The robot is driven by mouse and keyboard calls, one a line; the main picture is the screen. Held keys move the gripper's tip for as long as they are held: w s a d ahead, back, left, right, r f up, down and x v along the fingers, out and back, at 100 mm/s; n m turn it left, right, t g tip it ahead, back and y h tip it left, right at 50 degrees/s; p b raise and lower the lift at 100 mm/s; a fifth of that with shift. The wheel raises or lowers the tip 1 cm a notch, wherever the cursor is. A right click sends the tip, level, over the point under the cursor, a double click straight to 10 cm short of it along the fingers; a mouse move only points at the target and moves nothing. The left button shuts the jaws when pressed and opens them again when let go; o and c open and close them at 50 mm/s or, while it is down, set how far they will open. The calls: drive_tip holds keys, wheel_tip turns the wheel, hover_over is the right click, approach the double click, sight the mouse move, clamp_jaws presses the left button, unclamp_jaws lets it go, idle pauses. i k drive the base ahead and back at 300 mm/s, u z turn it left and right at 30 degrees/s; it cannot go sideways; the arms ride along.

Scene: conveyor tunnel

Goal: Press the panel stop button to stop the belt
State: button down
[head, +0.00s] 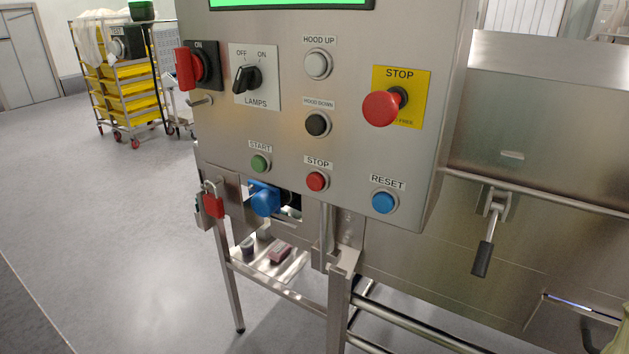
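The metal control panel (225,125) fills the upper middle of the head view, facing me. A small red round button labelled STOP (317,181) sits low in the middle of the panel. It is between the green START button (260,162) and the blue RESET button (384,202). A larger red mushroom STOP button (381,107) stands out from a yellow plate at the panel's right. My gripper is not in view. The belt is not clearly visible.
A HOOD UP button (318,64), a black hood-down button (318,124), a LAMPS switch (247,79) and a red ON rotary switch (188,67) share the panel. A black-handled lever (484,255) hangs at right. A rack of yellow trays (122,90) stands behind left. Floor at left is clear.

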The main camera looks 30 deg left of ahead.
sight(316, 182)
drive_tip(key=k, duration=0.5)
drive_tip(key=z, duration=2.75)
drive_tip(key=i, duration=0.4)
drive_tip(key=u, duration=2.9)
